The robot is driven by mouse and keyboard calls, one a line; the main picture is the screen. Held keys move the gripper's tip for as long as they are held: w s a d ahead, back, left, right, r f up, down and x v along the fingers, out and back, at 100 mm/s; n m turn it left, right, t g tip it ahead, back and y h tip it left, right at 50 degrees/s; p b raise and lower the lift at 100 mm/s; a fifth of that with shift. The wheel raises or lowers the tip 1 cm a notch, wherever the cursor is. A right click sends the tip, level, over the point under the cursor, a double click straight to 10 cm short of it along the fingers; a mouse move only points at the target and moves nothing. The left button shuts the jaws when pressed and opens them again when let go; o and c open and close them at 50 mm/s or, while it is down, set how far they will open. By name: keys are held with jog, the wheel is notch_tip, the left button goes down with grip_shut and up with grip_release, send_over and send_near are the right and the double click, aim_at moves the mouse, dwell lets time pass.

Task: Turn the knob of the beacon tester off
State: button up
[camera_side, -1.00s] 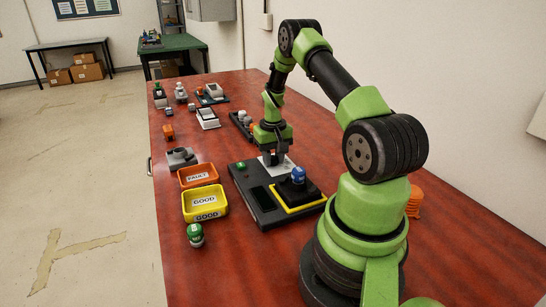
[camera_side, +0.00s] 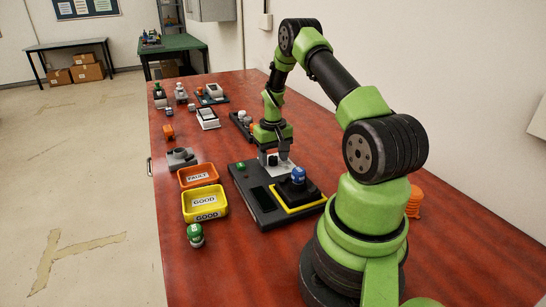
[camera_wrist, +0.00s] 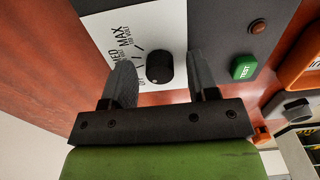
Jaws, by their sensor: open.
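The beacon tester (camera_side: 262,205) is a dark grey unit on the red table in the side view. Its black knob (camera_wrist: 160,67) sits on a white dial plate (camera_wrist: 122,18) marked MED and MAX, with a partly covered label that seems to read OFF. I cannot make out which mark the knob points at. My gripper (camera_wrist: 161,60) is open above the plate, one finger on each side of the knob, with visible gaps. In the side view my gripper (camera_side: 274,160) hangs over the tester's far end. A blue beacon (camera_side: 298,175) stands on the tester's yellow-edged pad.
The green TEST button (camera_wrist: 243,67) and a dark red lamp (camera_wrist: 257,27) are beside the dial. An orange FAULT tray (camera_side: 198,185), a yellow GOOD tray (camera_side: 222,206) and a green-topped beacon (camera_side: 195,235) stand left of the tester.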

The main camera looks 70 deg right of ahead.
aim_at(273, 158)
notch_tip(273, 158, up, 10)
jog(key=shift+f, duration=0.15)
dwell(0.5)
